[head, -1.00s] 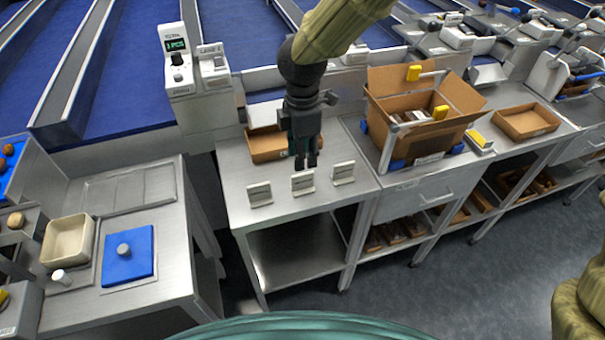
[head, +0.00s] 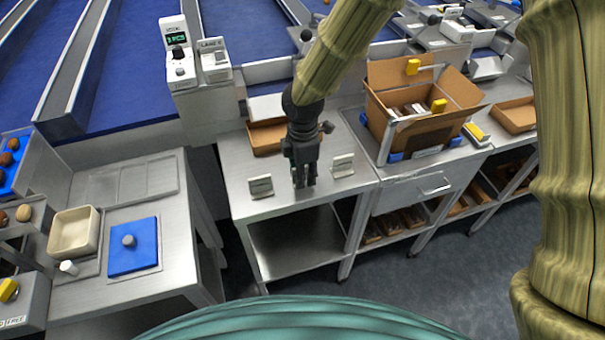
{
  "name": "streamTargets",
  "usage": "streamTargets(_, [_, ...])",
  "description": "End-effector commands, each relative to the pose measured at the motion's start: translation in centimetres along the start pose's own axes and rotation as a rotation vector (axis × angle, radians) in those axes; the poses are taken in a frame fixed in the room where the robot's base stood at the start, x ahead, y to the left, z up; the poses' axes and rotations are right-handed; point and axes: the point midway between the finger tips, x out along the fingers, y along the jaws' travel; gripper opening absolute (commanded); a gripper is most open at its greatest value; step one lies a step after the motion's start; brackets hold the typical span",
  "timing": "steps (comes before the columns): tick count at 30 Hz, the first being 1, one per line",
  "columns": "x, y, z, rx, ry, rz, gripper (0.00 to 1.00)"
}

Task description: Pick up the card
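Two small whitish cards in holders stand on the steel table (head: 290,204), one at the left (head: 260,186) and one at the right (head: 343,165). My gripper (head: 305,183) points down between them, low over the table near its front edge. The middle card seen there before is now hidden behind my gripper. The two dark fingertips show close together. I cannot tell whether they are open or closed on the middle card.
A shallow cardboard tray (head: 265,136) lies behind my gripper. An open cardboard box (head: 402,130) stands on the adjoining bench to the right. At the left are a beige tray (head: 74,232) and a blue mat (head: 133,258). A label device (head: 178,60) stands behind.

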Motion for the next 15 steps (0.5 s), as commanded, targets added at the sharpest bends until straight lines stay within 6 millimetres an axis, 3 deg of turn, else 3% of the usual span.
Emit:
streamTargets(8, [0.24,0.0,-0.01,-0.001,0.0,0.0,0.33])
streamTargets(13, [0.23,-0.01,-0.01,-0.001,0.0,0.0,0.04])
streamTargets(15, [0.22,-0.01,-0.01,-0.001,0.0,0.0,0.0])
